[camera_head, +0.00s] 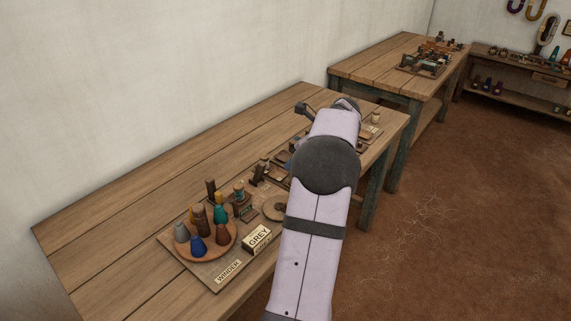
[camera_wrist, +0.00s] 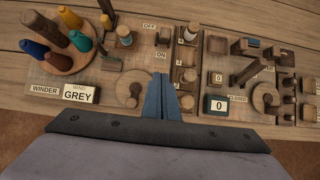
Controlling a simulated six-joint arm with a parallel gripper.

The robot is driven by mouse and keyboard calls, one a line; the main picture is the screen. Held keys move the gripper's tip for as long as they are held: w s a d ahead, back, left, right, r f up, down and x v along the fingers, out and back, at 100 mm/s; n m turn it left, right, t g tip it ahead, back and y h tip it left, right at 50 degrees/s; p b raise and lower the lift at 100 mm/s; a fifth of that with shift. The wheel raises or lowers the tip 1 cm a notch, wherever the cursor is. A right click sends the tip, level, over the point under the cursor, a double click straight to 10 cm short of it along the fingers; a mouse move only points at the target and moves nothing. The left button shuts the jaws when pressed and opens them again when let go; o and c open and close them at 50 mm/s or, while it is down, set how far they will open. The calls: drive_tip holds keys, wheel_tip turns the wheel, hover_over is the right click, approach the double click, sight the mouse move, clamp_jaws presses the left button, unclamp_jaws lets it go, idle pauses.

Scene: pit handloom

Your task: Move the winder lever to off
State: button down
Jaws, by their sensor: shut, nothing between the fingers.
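The winder board (camera_wrist: 115,82) shows at the left of the wrist view, with a "WINDER" label and a card reading "GREY". An "OFF" label (camera_wrist: 150,26) and an "ON" label (camera_wrist: 160,52) lie toward its right end. A small dark wooden piece (camera_wrist: 164,36), apparently the winder lever, stands by them; I cannot tell which label it is set to. My gripper (camera_wrist: 161,80) is shut and empty, its blue fingertips just below the "ON" label in the picture, apart from the dark piece. In the head view my arm hides the gripper.
A round tray (camera_head: 205,252) of coloured cones stands at the board's left, with a spool and a round wooden disc (camera_wrist: 130,90) nearby. Right of the fingers are a slotted wooden rack, a "0" counter (camera_wrist: 216,105) and a slanted post (camera_wrist: 250,70). Bare tabletop (camera_head: 150,205) lies behind.

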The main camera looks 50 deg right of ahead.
sight(259, 172)
drive_tip(key=p+x, duration=0.1)
drive_tip(key=x, duration=0.7)
drive_tip(key=shift+w+a+f, duration=0.1)
drive_tip(key=shift+w+f, duration=0.05)
drive_tip(key=shift+f, duration=0.05)
drive_tip(key=shift+w+r+p, duration=0.2)
drive_tip(key=shift+w+p, duration=0.35)
drive_tip(key=shift+w, duration=0.5)
drive_tip(key=shift+w+r+p, duration=0.2)
drive_tip(key=shift+w+p, duration=0.3)
drive_tip(key=shift+w, duration=0.5)
drive_tip(key=shift+r+p, duration=0.2)
drive_tip(key=shift+p, duration=0.25)
